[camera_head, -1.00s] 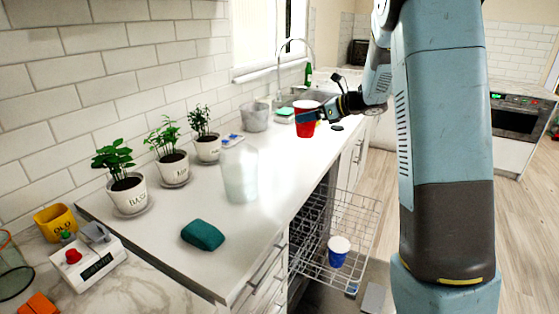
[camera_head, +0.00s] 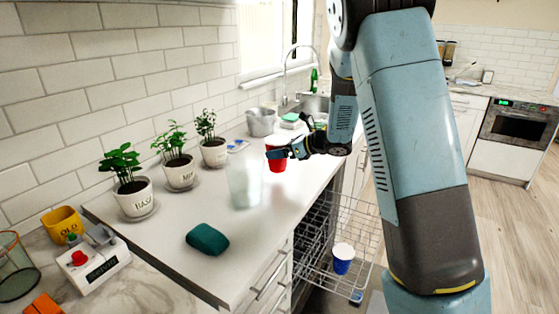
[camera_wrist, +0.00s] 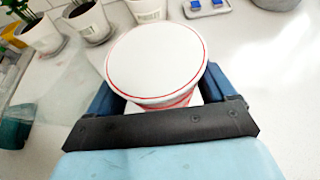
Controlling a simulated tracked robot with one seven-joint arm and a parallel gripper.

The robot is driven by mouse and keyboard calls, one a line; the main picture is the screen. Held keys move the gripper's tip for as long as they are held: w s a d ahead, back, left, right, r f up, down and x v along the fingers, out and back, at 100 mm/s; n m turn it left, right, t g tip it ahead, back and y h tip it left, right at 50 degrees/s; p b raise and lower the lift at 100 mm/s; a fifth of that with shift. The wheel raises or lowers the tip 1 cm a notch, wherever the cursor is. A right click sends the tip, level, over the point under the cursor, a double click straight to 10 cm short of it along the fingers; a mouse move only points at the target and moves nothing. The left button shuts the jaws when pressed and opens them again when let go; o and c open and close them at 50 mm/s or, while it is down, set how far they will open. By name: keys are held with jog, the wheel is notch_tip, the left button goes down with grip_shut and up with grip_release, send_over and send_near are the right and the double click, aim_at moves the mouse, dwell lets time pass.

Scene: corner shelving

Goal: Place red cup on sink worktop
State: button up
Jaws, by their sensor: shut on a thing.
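The red cup (camera_head: 276,160) is between the fingers of my gripper (camera_head: 284,155), over the white worktop (camera_head: 262,228). My gripper is shut on the cup. The cup looks upright; I cannot tell whether its base touches the worktop. The sink (camera_head: 313,104) with its curved tap (camera_head: 300,60) is at the far end of the worktop.
A clear container (camera_head: 244,178) stands just left of the cup. Potted plants (camera_head: 180,172) line the wall, and a grey bucket (camera_head: 261,122) stands behind. A teal sponge (camera_head: 207,239) lies in front. The dishwasher rack (camera_head: 350,225), with a blue cup (camera_head: 343,260), is pulled out below.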

jog(key=shift+s+a+f, duration=0.1)
jog(key=shift+a+f, duration=0.05)
jog(key=shift+f, duration=0.8)
jog(key=shift+a+f, duration=0.15)
jog(key=shift+f, duration=0.75)
jog(key=shift+f, duration=0.1)
jog(key=o, duration=0.9)
